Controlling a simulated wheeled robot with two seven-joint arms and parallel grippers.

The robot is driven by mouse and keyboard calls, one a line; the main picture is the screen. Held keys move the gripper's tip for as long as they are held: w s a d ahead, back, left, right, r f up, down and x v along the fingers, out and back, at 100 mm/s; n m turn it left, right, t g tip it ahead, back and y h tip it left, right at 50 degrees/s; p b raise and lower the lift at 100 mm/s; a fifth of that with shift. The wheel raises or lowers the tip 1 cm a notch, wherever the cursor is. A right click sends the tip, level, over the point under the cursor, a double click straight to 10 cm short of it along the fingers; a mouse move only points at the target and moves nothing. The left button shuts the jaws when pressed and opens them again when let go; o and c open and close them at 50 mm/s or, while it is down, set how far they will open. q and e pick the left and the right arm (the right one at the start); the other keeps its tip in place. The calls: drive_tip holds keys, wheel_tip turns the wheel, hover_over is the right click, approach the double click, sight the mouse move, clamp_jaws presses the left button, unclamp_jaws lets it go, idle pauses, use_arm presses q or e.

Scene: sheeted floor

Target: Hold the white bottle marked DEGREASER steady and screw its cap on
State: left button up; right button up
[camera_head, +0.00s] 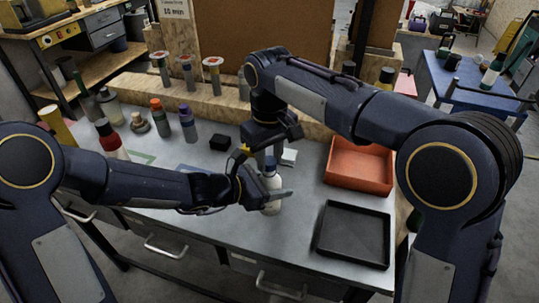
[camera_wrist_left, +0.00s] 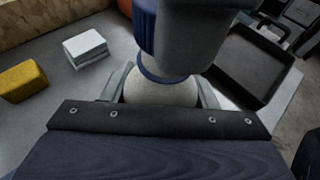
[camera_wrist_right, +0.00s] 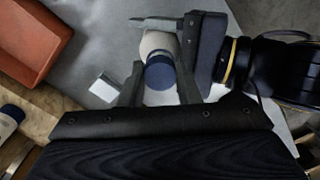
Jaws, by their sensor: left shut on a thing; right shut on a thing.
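The white bottle (camera_head: 272,190) stands upright near the middle of the workbench; its marking cannot be read. My left gripper (camera_head: 270,198) is shut around its body from the side. The bottle's pale shoulder shows between the fingers in the left wrist view (camera_wrist_left: 160,92). My right gripper (camera_head: 269,160) reaches down from above and is shut on the blue cap (camera_wrist_right: 160,73). The cap is over the bottle's top, with a finger hiding much of it in the left wrist view (camera_wrist_left: 146,32). I cannot tell how far it is threaded.
An orange bin (camera_head: 358,182) and a black tray (camera_head: 353,258) are to the right. Several bottles line the back left. The bench front beside the tray is clear.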

drive_tip(key=shift+f, duration=0.45)
